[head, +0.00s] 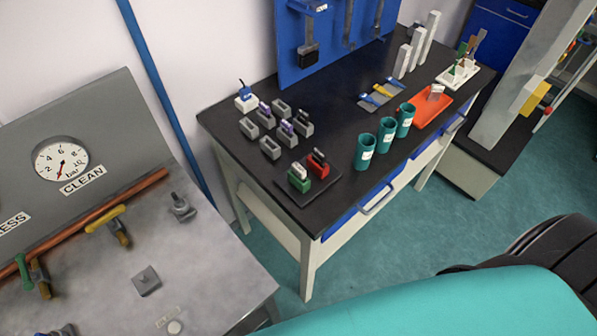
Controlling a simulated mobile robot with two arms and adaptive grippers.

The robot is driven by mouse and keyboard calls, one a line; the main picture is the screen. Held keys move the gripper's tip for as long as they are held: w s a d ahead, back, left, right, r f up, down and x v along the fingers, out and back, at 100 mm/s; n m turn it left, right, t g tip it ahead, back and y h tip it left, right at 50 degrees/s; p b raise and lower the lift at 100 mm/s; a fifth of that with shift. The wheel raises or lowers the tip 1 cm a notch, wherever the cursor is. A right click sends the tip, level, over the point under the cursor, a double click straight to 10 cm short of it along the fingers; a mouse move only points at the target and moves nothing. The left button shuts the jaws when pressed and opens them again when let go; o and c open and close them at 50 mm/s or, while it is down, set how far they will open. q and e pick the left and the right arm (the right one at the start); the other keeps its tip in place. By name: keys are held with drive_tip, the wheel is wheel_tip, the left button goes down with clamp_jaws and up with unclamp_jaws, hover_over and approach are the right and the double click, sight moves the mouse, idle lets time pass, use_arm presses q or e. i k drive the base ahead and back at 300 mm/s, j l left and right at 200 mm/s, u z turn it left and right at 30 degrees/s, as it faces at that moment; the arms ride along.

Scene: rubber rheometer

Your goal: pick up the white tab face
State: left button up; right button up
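I cannot tell for certain which thing is the white tab face. A small white block with a blue top (246,101) stands at the far left of the black-topped bench (330,128). A small pale piece (436,92) lies in the orange tray (428,110) at the bench's right. A green block (299,179) and a red block (318,165) stand on a dark plate at the near corner, with small light patches on top. Neither of my grippers is in view.
Several grey holders (270,148) fill the bench's left part. Teal cups (365,152) stand near its front edge. Blue and yellow tools (382,91) lie behind. A metal panel with a gauge (61,161) and valves is at left. Teal floor (440,210) is open before the bench.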

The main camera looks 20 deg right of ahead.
sight(298, 170)
drive_tip(key=k+z, duration=0.35)
drive_tip(key=k+l+z, duration=0.1)
drive_tip(key=z, duration=0.3)
drive_tip(key=k+l+z, duration=0.35)
drive_tip(key=i+j, duration=0.05)
drive_tip(key=j, duration=0.05)
